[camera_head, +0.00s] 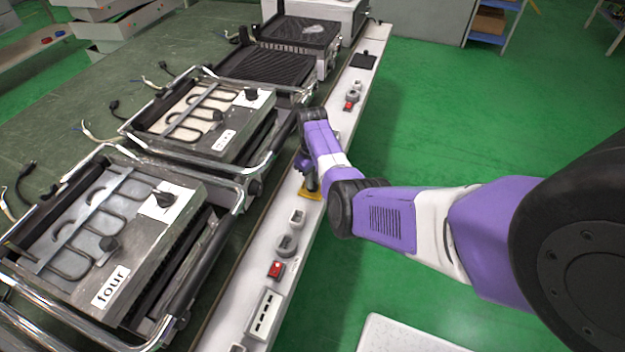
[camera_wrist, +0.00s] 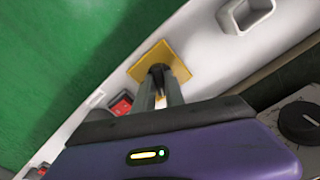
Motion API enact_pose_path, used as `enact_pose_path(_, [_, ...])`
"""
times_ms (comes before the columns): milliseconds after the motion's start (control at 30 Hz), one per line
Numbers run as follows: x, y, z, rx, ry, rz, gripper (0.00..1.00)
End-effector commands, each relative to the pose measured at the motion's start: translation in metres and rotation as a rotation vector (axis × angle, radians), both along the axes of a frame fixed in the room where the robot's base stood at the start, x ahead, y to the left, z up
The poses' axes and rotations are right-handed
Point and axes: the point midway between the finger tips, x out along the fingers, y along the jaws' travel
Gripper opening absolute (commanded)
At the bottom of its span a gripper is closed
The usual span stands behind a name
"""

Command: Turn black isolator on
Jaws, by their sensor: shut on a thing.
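The black isolator knob (camera_wrist: 159,69) sits on a yellow square plate (camera_wrist: 178,64) on the white rail. The plate also shows in the head view (camera_head: 312,193), partly covered by my arm. My gripper (camera_wrist: 159,88) points at the plate, with its two fingers close together and shut on the knob. The fingers hide much of the knob, so its exact turn is hard to tell. In the head view my gripper (camera_head: 309,180) is over the plate, and the knob is hidden there.
The white rail (camera_head: 240,312) also carries a red switch (camera_head: 276,269), grey sockets (camera_head: 287,245) and another red switch (camera_wrist: 121,104) beside the plate. Green floor (camera_head: 440,110) lies open to the right.

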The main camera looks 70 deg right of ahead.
Motion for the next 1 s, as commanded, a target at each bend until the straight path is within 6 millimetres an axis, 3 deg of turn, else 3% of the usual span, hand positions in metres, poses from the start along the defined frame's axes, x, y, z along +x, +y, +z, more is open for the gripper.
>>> enact_pose_path(1000, [0.0003, 0.0001, -0.0002, 0.000, 0.000, -0.918, 0.00])
